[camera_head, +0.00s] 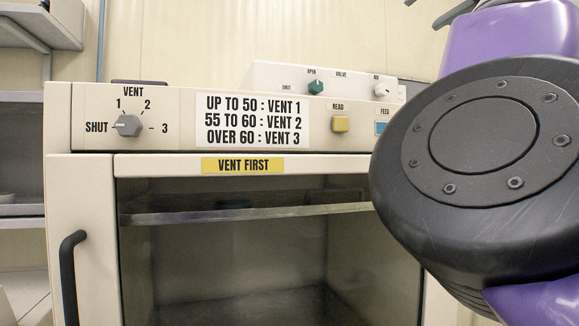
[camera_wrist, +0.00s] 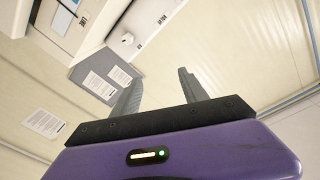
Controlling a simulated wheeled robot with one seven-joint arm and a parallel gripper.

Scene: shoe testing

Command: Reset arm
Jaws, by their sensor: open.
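My gripper (camera_wrist: 159,77) shows in the wrist view with its two grey fingers apart and nothing between them. It points at a pale wall, away from the machine's front. In the head view my purple and black arm fills the right side, and dark parts at the top right edge may belong to my gripper. The arm covers the right end of the cream machine (camera_head: 70,190).
The machine has a grey vent knob (camera_head: 127,125) pointing left toward SHUT, a yellow READ button (camera_head: 340,124), a green knob (camera_head: 316,87) and a white knob (camera_head: 381,90). A black handle (camera_head: 68,275) is at left. Shelves (camera_head: 22,150) stand farther left.

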